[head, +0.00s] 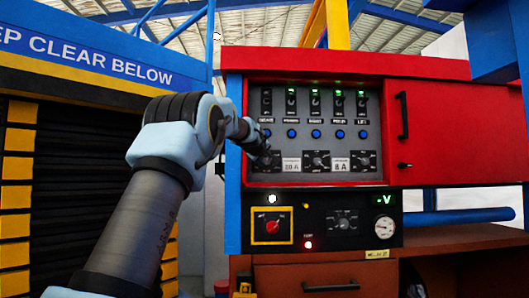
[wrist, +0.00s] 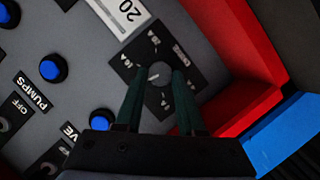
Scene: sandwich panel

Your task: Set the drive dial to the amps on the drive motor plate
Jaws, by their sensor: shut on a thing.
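In the head view my gripper (head: 264,156) reaches the panel's lower left and partly hides that dial. No plate readable as a drive motor plate shows.
Switches and blue buttons (head: 315,134) run above. A red side wall (wrist: 255,113) stands close beside my gripper. A black box with a gauge (head: 384,226) is below.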

